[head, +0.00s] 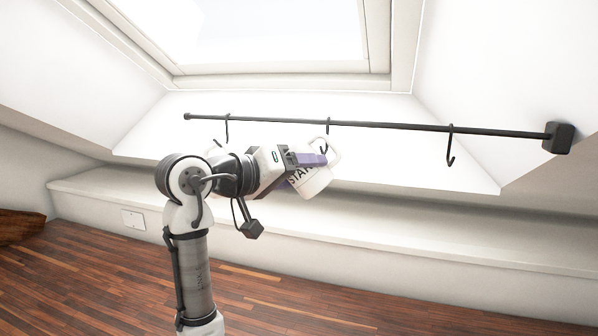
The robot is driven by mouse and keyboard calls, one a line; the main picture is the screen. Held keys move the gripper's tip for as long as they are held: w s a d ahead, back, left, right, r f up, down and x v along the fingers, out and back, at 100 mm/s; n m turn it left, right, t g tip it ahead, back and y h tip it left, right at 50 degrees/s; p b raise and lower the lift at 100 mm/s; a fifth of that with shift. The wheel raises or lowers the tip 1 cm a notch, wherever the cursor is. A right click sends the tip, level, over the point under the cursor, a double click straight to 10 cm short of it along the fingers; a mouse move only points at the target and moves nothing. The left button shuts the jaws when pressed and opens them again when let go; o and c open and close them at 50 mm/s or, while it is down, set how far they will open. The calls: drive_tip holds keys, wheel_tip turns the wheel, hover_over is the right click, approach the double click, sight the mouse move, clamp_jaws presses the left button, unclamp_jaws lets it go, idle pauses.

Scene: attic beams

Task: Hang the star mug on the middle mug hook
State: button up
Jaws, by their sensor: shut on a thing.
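The star mug (314,183) is white with dark "STAR" lettering, partly hidden by my gripper. My gripper (307,161), with purple fingers, is shut on the mug and holds it in the air, tilted, just below the rail. The mug's handle (334,150) points up and to the right, close to the middle hook (328,127). The hook's lower end overlaps the handle area in the picture. I cannot tell whether the hook passes through the handle or whether they touch.
A black rail (390,125) runs under the skylight to a black end block (558,138). The left hook (227,130) and right hook (450,148) are empty. A white ledge (450,235) runs below along the wall. The wooden floor (300,295) in front is clear.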

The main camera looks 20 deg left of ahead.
drive_tip(key=shift+w+f, duration=0.3)
drive_tip(key=shift+f, duration=0.3)
drive_tip(key=shift+w+f+b, duration=0.15)
drive_tip(key=shift+f+b, duration=0.1)
drive_tip(key=shift+b, duration=0.15)
drive_tip(key=shift+w+f, duration=0.2)
drive_tip(key=shift+f, duration=0.15)
drive_tip(key=shift+w+d+f, duration=0.1)
idle(0.4)
drive_tip(key=o, duration=1.3)
drive_tip(key=shift+c, duration=0.2)
drive_tip(key=b+v, duration=0.4)
drive_tip(key=v, duration=1)
drive_tip(key=shift+b, duration=0.35)
